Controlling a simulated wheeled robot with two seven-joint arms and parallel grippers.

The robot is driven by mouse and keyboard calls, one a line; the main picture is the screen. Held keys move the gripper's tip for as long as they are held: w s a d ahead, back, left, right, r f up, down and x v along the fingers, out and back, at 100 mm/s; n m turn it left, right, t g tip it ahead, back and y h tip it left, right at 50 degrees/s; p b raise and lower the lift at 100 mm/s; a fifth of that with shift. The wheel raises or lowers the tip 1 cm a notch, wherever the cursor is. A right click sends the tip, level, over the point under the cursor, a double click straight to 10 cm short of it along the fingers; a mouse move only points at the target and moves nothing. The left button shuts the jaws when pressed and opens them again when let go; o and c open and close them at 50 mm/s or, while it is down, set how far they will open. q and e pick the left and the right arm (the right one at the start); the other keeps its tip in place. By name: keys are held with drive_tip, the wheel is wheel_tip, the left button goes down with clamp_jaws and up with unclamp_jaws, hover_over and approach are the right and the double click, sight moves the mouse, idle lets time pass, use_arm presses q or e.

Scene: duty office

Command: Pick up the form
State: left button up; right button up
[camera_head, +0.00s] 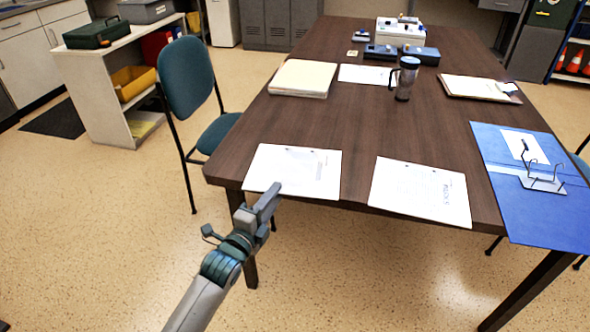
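Two white printed sheets lie flat at the near edge of the brown table (345,125). The left sheet (297,168) has faint print and two dark marks near its top. The right sheet (420,190) bears a larger printed word. I cannot tell which one is the form. My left gripper (270,196) is at the table's near left edge. Its tip overlaps the lower left edge of the left sheet in the picture; I cannot tell whether it touches it or whether the fingers are apart. My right gripper is out of view.
A blue folder (540,215) with a wire stand lies at the right, overhanging the edge. A paper stack (303,77), travel mug (405,78) and clipboard (476,88) are farther back. A teal chair (187,78) stands left of the table. The middle tabletop is clear.

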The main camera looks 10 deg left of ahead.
use_arm(q)
clamp_jaws()
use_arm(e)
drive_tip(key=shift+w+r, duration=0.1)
use_arm(q)
drive_tip(key=shift+r, duration=0.2)
drive_tip(key=w+d+r, duration=0.1)
drive_tip(key=d+r, duration=0.9)
drive_tip(key=d, duration=0.1)
drive_tip(key=shift+w+d+r+p, duration=0.3)
drive_tip(key=shift+w+r+p, duration=0.05)
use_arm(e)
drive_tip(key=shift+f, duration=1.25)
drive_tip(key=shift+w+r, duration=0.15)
